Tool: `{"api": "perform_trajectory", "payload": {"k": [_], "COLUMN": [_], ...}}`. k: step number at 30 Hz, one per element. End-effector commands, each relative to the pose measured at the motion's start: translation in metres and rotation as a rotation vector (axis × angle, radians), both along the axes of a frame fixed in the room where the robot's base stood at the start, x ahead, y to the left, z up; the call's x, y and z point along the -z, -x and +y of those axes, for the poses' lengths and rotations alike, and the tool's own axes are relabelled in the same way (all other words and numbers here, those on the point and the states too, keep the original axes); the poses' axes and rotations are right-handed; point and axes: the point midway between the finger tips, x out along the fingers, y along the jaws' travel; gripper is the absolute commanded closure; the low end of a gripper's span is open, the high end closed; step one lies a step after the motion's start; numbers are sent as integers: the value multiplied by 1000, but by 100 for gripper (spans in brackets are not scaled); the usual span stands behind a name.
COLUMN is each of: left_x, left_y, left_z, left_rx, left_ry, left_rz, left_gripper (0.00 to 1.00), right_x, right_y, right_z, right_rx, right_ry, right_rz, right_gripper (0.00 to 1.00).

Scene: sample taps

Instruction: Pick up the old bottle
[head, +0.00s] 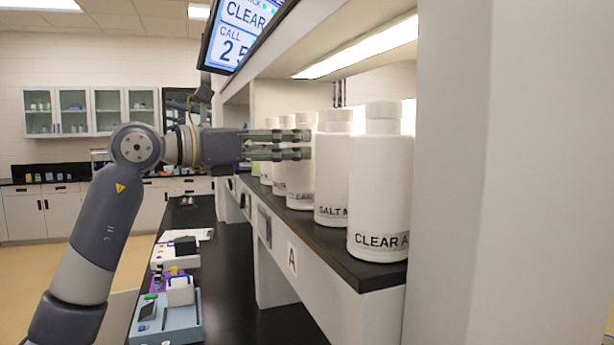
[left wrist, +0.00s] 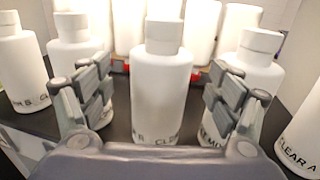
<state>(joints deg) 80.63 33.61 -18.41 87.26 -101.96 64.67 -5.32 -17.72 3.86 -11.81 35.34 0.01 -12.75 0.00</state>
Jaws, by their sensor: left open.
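Several white bottles with white caps stand upright in a row on a shelf. I cannot tell which one is the old bottle. My left gripper (head: 306,145) is open and level at the upper part of the row. In the left wrist view, a bottle with a partly readable "CLEA" label (left wrist: 161,95) stands between the spread fingers, with gaps on both sides. In the head view this seems to be the third bottle (head: 300,183) from the right, partly hidden by the fingers. Nearer are the "SALT M" bottle (head: 332,180) and the "CLEAR A" bottle (head: 380,190). My right gripper is not seen.
The bottles stand on a black shelf (head: 372,277) marked "A", under a lit upper shelf. A pale upright panel (head: 510,170) closes off the right. A screen (head: 240,35) hangs above. Below is a dark bench with small devices (head: 165,318).

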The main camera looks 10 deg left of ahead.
Motion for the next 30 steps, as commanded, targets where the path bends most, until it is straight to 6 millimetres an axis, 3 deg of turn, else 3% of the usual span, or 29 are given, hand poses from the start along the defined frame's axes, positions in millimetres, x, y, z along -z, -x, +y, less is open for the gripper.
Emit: {"api": "perform_trajectory", "payload": {"k": [7,18,28,30], "left_x": [-4,0,0,-2], "left_y": [-24,-32,-32,-31], "left_z": [-25,-32,-32,-32], "left_rx": [4,1,1,1], "left_ry": [1,-1,0,2], "left_rz": [3,1,1,-2], "left_gripper": [17,17,91,95], "right_x": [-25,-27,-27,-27], "right_y": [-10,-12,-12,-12], "right_z": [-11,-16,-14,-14], "right_rx": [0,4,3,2], "right_ry": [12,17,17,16], "right_rz": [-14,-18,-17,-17], "right_gripper": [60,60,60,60]}}
